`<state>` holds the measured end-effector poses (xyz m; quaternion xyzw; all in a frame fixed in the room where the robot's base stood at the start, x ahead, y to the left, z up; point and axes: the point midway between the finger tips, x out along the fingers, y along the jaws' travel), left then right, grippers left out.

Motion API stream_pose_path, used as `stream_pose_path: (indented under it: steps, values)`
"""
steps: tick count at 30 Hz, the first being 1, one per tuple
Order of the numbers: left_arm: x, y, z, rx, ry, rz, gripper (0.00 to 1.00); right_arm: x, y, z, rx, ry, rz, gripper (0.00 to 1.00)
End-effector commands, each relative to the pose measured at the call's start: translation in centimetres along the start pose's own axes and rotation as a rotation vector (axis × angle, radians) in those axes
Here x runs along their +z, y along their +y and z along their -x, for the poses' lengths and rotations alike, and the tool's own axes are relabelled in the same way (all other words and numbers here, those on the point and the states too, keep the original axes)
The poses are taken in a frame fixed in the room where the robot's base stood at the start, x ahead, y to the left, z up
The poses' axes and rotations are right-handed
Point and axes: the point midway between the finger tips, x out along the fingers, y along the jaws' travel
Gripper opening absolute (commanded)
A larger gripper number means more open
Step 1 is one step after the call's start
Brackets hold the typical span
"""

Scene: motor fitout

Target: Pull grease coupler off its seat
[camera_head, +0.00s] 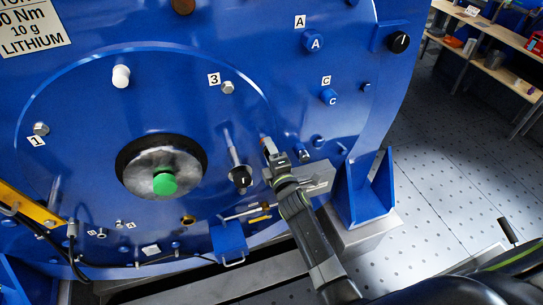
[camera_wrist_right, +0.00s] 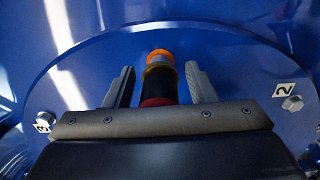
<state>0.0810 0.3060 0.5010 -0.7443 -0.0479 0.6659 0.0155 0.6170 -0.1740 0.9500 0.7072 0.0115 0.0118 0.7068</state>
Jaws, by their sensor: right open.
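The grease coupler (camera_wrist_right: 160,82) shows in the right wrist view as a short cylinder with an orange end, a brass-coloured middle and a red band. It stands between the two fingers of my right gripper (camera_wrist_right: 160,87), which is open with a visible gap on each side of it. In the head view my right gripper (camera_head: 268,150) is close to the blue motor end face, right of the central shaft. There the coupler is mostly hidden by the fingers, and its seat cannot be made out. My left gripper is in neither view.
A black knob (camera_head: 240,177) on a rod sticks out just left of my right gripper. The shaft with its green centre (camera_head: 164,184) is further left. A blue box (camera_head: 229,239) hangs below. A blue foot bracket (camera_head: 366,190) stands to the right, with open floor (camera_head: 450,160) beyond.

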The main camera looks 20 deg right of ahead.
Motion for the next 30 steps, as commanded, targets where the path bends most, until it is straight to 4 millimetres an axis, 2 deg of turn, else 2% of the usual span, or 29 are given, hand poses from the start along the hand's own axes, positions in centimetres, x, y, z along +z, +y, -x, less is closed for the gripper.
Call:
stream_pose_path:
  steps: [1, 23, 30]
  values:
    - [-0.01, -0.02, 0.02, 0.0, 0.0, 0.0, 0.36, -0.08, 0.74, -0.35, 0.014, 0.003, 0.002, 0.51]
    - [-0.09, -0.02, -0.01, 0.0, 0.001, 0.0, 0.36, -0.08, 0.8, -0.35, 0.017, 0.003, 0.002, 0.51]
    - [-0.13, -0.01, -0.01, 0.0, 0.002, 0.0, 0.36, -0.09, 0.79, -0.35, 0.017, 0.003, 0.002, 0.19]
